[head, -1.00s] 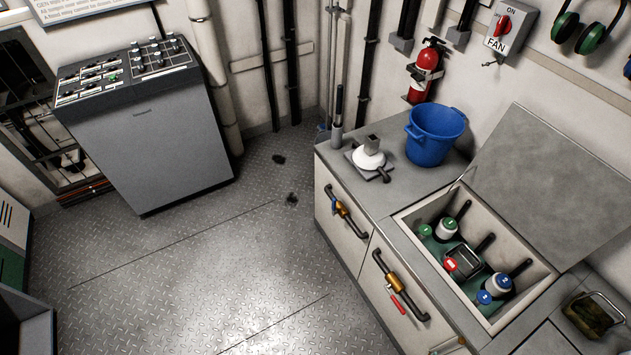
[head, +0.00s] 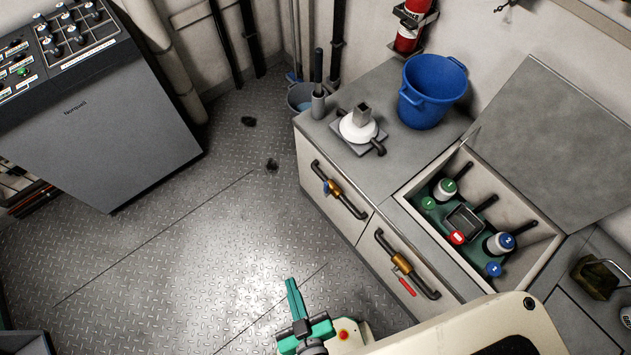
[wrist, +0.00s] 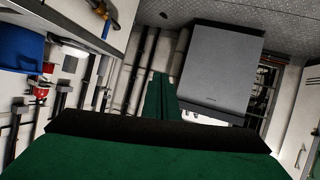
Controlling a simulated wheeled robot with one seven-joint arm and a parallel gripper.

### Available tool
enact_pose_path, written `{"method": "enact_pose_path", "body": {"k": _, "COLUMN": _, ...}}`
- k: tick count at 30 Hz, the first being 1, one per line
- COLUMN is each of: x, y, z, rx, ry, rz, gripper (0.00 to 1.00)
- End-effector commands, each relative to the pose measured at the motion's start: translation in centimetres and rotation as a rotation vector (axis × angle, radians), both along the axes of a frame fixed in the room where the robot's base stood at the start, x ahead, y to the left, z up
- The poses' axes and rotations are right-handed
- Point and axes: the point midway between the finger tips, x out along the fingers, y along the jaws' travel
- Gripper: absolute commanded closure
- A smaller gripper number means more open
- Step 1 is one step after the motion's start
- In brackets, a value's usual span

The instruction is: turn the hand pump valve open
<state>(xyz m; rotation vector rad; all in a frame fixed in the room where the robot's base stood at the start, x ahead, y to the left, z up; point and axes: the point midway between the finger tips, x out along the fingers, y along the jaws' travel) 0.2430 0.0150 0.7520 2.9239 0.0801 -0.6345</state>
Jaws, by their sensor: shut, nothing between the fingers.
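Two brass valves sit on black pipes on the cabinet front; I cannot tell which is the hand pump valve. The left valve (head: 333,187) has a blue lever, the right valve (head: 402,263) a red lever hanging down to the right. A white domed fitting with a square socket, probably the hand pump (head: 359,124), stands on the counter above the left valve. My gripper (head: 292,284) is shut and empty, over the floor to the left of the valves and apart from them. In the wrist view its green fingers (wrist: 161,90) are together; a brass valve (wrist: 101,10) shows top left.
A blue bucket (head: 432,92) and an upright black handle in a grey holder (head: 318,85) stand on the counter. The open bin (head: 530,266) holds several bottles and tags. A grey console (head: 100,120) stands at left.

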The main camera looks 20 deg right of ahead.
Motion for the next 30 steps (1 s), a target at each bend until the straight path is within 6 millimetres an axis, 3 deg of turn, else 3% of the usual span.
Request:
{"method": "enact_pose_path", "body": {"k": 1, "x": 0.8, "y": 0.4, "z": -3.2, "rx": -0.042, "ry": 0.046, "rz": 0.02, "gripper": 1.0}}
{"method": "enact_pose_path", "body": {"k": 3, "x": 1.5, "y": 0.6, "z": -7.6, "rx": -0.115, "ry": 0.12, "rz": 0.04, "gripper": 1.0}}
{"method": "enact_pose_path", "body": {"k": 6, "x": 2.9, "y": 0.4, "z": -13.0, "rx": -0.226, "ry": 0.215, "rz": 0.054, "gripper": 1.0}}
{"method": "enact_pose_path", "body": {"k": 12, "x": 6.7, "y": -1.6, "z": -21.1, "rx": -0.482, "ry": 0.366, "rz": 0.039, "gripper": 1.0}}
{"method": "enact_pose_path", "body": {"k": 15, "x": 9.3, "y": -3.1, "z": -23.4, "rx": -0.623, "ry": 0.415, "rz": 0.007, "gripper": 1.0}}
{"method": "enact_pose_path", "body": {"k": 19, "x": 13.5, "y": -5.3, "z": -24.5, "rx": -0.816, "ry": 0.448, "rz": -0.058, "gripper": 1.0}}
{"method": "enact_pose_path", "body": {"k": 22, "x": 17.2, "y": -6.7, "z": -23.8, "rx": -0.968, "ry": 0.445, "rz": -0.126, "gripper": 1.0}}
{"method": "enact_pose_path", "body": {"k": 30, "x": 26.0, "y": -8.5, "z": -17.8, "rx": -1.305, "ry": 0.344, "rz": -0.336, "gripper": 1.0}}
